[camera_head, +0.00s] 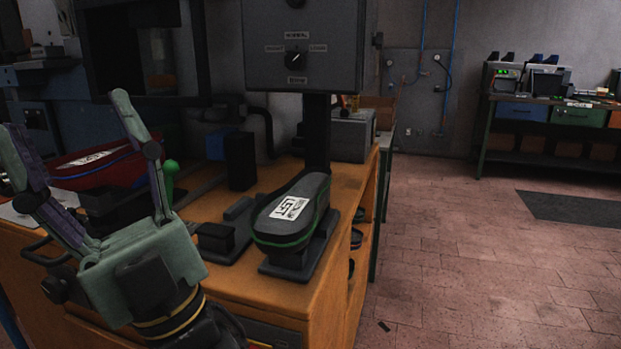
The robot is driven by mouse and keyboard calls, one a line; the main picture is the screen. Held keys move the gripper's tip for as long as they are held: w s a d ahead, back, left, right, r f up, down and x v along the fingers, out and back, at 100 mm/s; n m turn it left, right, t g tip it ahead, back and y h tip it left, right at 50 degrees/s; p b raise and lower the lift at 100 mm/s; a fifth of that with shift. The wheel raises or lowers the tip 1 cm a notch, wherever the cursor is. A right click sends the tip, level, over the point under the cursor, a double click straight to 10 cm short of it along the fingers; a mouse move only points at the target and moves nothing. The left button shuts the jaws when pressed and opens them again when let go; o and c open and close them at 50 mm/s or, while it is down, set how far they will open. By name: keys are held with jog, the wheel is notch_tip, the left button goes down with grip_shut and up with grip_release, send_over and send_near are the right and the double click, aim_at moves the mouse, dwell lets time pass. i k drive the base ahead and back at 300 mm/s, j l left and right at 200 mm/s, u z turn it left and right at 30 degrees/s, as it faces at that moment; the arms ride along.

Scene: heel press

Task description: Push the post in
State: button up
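My gripper (66,115) is at the left, pointing up and away, with its two fingers spread wide and nothing held between them. A dark shoe-shaped form (292,210) with a green rim and a white label reading LEFT sits on a black base on the wooden bench (335,262), right of my gripper. A short upright black block (240,161) stands behind and left of it. A small green knob-like piece (170,170) shows just right of my gripper's right finger, partly hidden. I cannot tell which piece is the post.
A grey control box (303,45) with a rotary knob stands on a dark column behind the form. A red shoe-shaped form (98,162) lies behind my gripper. A low black block (216,236) sits left of the dark form. Open tiled floor (460,250) lies right.

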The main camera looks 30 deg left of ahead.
aim_at(107, 215)
jog(key=u, duration=1.75)
